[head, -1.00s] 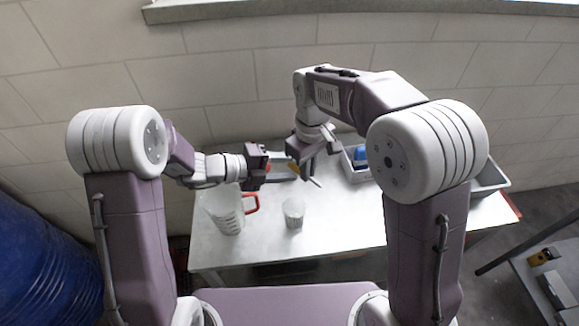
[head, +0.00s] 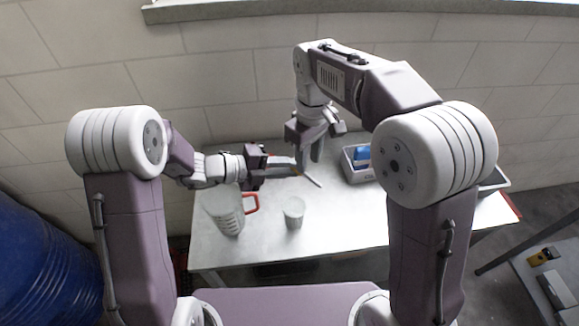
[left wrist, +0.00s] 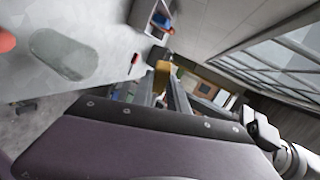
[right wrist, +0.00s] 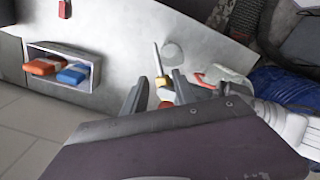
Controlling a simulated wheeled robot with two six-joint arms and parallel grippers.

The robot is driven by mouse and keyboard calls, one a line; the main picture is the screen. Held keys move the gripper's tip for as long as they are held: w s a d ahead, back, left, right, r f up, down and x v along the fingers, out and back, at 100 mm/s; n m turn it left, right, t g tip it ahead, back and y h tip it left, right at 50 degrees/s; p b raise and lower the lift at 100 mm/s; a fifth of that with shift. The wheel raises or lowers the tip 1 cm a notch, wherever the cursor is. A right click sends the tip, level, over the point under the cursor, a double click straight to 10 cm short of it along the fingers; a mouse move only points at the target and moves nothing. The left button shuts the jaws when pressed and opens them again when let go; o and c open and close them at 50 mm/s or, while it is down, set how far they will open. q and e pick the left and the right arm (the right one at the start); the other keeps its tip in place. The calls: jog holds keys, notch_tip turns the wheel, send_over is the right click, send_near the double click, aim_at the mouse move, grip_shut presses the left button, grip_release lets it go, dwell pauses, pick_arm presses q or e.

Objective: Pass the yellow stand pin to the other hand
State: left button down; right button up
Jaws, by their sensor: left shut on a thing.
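The yellow stand pin (head: 296,172) has a yellow body and a thin pale rod pointing right and down in the head view. My left gripper (head: 280,168) is shut on it and holds it above the table. In the left wrist view, the yellow body (left wrist: 162,76) shows at the fingertips. My right gripper (head: 317,158) is open and empty, just behind and above the pin, fingers pointing down. In the right wrist view, the pin (right wrist: 162,82) shows beyond the parted fingers (right wrist: 160,90), apart from them.
A clear cup (head: 293,212) and a measuring jug with a red handle (head: 228,215) stand on the white table (head: 340,220). A grey bin (head: 358,170) holds blue and orange items (right wrist: 58,70). The table's front right is clear.

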aim_at(307, 174)
notch_tip(307, 174, up, 8)
jog(key=f, duration=0.1)
jog(key=s+d+f+m, duration=0.4)
jog(key=s+d+f, duration=0.1)
jog(key=f, duration=0.5)
jog(key=s+d+f+m+t, duration=0.1)
jog(key=s+d+f+m, duration=0.3)
jog(key=f, duration=0.6)
jog(key=s+d, duration=0.2)
jog(key=s, duration=0.1)
jog(key=shift+s+f, duration=0.3)
jog(key=shift+f, duration=0.1)
